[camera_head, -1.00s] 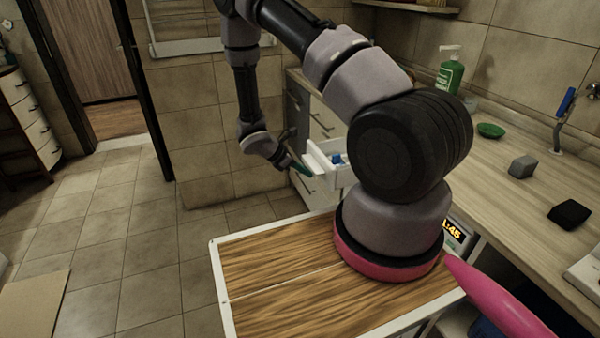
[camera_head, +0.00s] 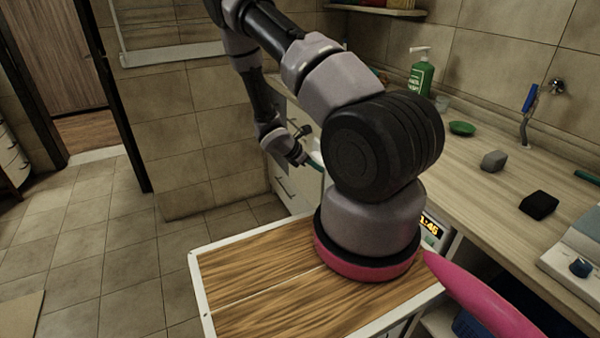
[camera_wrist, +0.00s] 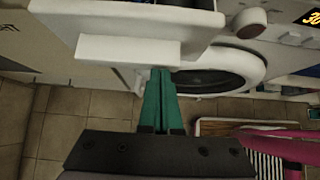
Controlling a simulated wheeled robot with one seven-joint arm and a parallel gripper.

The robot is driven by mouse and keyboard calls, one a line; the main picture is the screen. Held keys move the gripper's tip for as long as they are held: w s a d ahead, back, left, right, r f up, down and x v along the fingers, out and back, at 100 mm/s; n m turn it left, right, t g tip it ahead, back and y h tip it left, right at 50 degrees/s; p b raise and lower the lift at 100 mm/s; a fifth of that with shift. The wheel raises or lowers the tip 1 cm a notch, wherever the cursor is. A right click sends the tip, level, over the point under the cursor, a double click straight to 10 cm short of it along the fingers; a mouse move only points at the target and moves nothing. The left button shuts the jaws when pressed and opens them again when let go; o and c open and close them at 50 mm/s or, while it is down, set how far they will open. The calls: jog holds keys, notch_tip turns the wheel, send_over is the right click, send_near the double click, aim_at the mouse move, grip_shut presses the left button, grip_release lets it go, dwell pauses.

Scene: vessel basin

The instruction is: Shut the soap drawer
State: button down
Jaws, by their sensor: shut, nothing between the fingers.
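The soap drawer (camera_wrist: 205,22) is white and shows at the top of the wrist view, standing out from the washing machine front. A paler block (camera_wrist: 128,50) on its front faces my gripper. My gripper (camera_wrist: 161,72) has its green fingers together and empty, with the tips right by the lower edge of that block. I cannot tell whether they touch. In the head view my gripper (camera_head: 318,166) is beside the machine, and my arm hides most of the drawer.
A wooden counter (camera_head: 475,185) holds a green soap bottle (camera_head: 421,78), a green dish (camera_head: 462,128) and a black block (camera_head: 538,205). Tiled floor (camera_head: 80,250) on the left is free.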

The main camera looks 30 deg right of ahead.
jog(key=d, duration=0.6)
jog(key=shift+d, duration=0.55)
jog(key=shift+d+r, duration=0.1)
jog(key=a+r, duration=0.7)
jog(key=a, duration=0.4)
jog(key=shift+a, duration=0.4)
